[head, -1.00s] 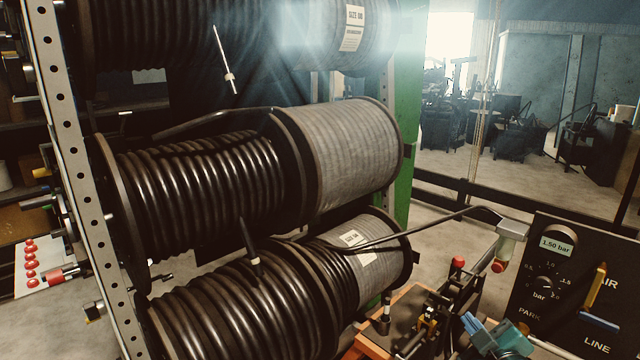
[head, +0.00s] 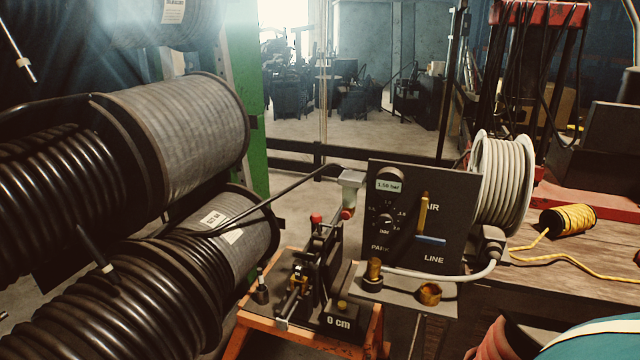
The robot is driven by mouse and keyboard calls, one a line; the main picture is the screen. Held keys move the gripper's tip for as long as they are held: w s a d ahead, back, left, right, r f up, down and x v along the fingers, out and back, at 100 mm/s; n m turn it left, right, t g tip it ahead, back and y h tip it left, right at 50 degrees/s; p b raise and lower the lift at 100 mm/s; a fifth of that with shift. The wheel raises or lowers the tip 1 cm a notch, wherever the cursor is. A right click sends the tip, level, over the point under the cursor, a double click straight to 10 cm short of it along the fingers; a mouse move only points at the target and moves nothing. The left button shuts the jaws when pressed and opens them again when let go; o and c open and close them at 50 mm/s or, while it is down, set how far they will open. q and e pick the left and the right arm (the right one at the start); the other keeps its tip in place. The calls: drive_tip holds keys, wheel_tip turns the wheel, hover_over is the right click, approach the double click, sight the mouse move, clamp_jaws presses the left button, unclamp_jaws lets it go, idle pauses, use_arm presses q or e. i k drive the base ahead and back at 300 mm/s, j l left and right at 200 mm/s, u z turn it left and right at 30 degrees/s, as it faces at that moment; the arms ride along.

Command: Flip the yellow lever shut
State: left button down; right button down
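The yellow lever (head: 423,212) is on the dark control panel (head: 390,180) right of centre in the head view. It stands upright, its upper part beside the word AIR. A blue lever (head: 432,240) lies level just below it, above the word LINE. The panel's display reads 1.50 bar, with a dial (head: 387,221) under it. Neither of my grippers can be made out in this view. Nothing is seen touching the yellow lever.
An orange-framed bench (head: 262,331) with a hose device and a 0 cm readout stands left of the panel. Large hose reels (head: 180,125) fill the left. A pale hose coil (head: 505,185) is behind the panel; a red cone-like object (head: 498,340) and teal shape (head: 600,338) are lower right.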

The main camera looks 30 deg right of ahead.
sight(425, 199)
drive_tip(key=z, duration=1.55)
drive_tip(key=i+j, duration=0.15)
drive_tip(key=j, duration=0.15)
drive_tip(key=i+j+z, duration=0.1)
drive_tip(key=j, duration=0.2)
drive_tip(key=i+j, duration=0.15)
drive_tip(key=j, duration=0.15)
drive_tip(key=i+j, duration=0.15)
drive_tip(key=j, duration=0.15)
drive_tip(key=z, duration=0.05)
